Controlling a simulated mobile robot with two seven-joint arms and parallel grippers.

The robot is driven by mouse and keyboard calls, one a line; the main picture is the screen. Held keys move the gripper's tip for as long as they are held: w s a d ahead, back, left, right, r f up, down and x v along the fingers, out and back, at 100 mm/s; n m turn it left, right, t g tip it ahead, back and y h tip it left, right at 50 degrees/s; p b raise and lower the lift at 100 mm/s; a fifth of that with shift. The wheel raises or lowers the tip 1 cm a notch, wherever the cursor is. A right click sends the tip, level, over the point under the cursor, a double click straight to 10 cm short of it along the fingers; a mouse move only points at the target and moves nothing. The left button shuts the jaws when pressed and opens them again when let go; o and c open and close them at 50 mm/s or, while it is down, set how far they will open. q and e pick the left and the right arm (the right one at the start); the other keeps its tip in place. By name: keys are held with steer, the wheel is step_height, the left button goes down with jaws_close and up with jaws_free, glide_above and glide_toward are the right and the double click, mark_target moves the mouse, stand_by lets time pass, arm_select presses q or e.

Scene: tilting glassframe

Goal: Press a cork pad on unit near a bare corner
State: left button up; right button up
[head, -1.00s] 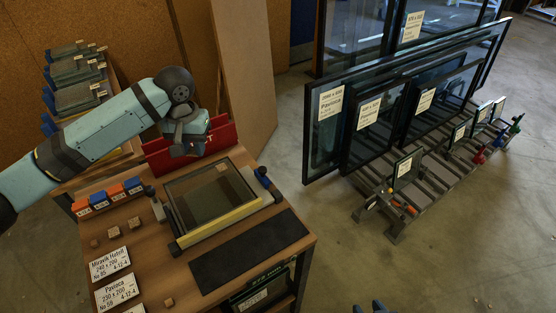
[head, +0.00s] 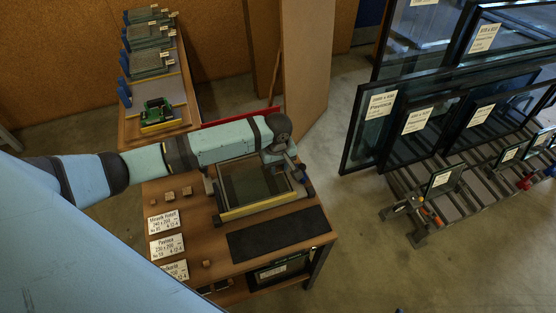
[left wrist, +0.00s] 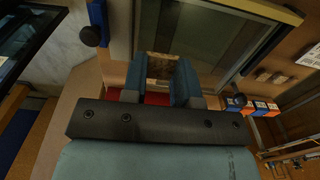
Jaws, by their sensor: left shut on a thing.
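The glass unit (head: 245,186) lies flat on the wooden bench, with a yellow strip along its near edge. My left arm comes in from the left across its far side and hides its far edge. My left gripper (head: 287,165) is over its far right corner. In the left wrist view the blue fingers (left wrist: 160,80) are shut on a small brown cork pad (left wrist: 160,66), beside the glass (left wrist: 205,38). I cannot tell whether the pad touches the glass. Loose cork pads (head: 168,196) lie left of the unit. My right gripper is not in view.
White label cards (head: 166,246) lie at the bench's left, and a black mat (head: 278,234) lies in front of the unit. A dark clamp knob (left wrist: 90,35) is near the fingers. Framed panes (head: 400,130) stand in a rack at the right. A side table (head: 150,100) holds glass units.

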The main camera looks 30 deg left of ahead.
mark_target(278, 185)
arm_select(q)
steer(key=shift+r+p, duration=0.15)
steer(key=shift+p, duration=0.2)
steer(key=shift+f, duration=0.25)
step_height(278, 185, down, 3)
steer(key=shift+f+b, duration=0.2)
steer(key=shift+b, duration=0.25)
steer(key=shift+f+b, duration=0.4)
steer(key=shift+f, duration=1.6)
steer(key=shift+f, duration=0.5)
steer(key=o, duration=1)
steer(key=shift+c, duration=0.2)
